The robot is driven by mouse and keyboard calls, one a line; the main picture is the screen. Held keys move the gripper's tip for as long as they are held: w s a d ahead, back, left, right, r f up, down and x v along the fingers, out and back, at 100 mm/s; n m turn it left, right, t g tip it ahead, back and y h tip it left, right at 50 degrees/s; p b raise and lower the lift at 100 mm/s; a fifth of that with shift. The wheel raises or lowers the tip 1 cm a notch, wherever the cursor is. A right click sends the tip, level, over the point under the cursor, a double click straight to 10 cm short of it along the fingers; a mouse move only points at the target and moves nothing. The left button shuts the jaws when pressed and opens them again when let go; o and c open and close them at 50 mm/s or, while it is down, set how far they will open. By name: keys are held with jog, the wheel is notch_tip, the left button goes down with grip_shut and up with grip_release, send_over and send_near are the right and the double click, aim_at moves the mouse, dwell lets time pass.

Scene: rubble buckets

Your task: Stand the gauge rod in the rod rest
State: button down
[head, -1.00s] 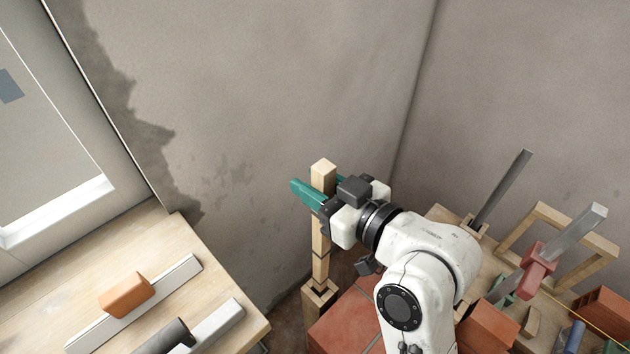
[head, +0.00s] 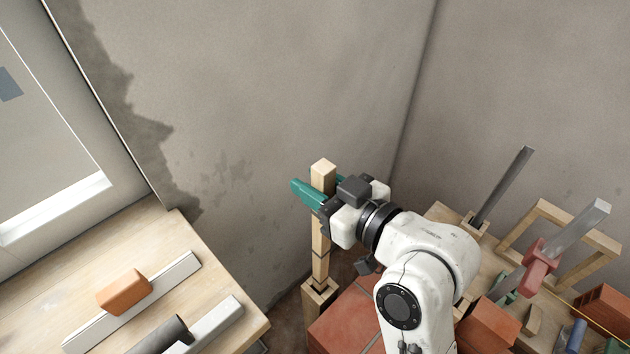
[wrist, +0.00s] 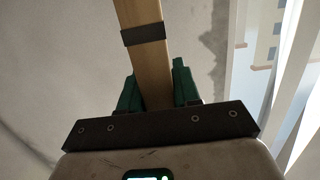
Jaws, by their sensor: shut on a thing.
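The gauge rod (head: 320,241) is a pale square wooden stick with thin dark bands. It stands about upright in the head view. My gripper (head: 318,196) has green fingers shut around its upper part. In the wrist view the rod (wrist: 152,72) runs between the green fingers (wrist: 157,92), with a dark band beyond them. The rod rest (head: 319,298) looks like a small square wooden socket below. The rod's lower end meets the socket's opening and seems to be inside it. How deep it sits is hidden.
A wooden table (head: 225,262) at left holds an orange block (head: 124,291) and metal bars. Red brick-coloured blocks (head: 345,322) lie beside the socket. At right, a grey bar (head: 503,186) stands tilted in another wooden holder, near a wooden frame (head: 572,226) and a red-handled tool (head: 540,262). Walls stand close behind.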

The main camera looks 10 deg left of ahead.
jog(key=shift+f, duration=0.1)
dwell(0.4)
jog(key=shift+f+b, duration=0.75)
jog(key=shift+f, duration=0.15)
jog(key=shift+f+b, duration=1.8)
jog(key=shift+f, duration=0.3)
jog(key=c, duration=0.7)
grip_release()
jog(key=b+v, duration=0.1)
jog(key=v, duration=1)
jog(key=shift+a, duration=0.1)
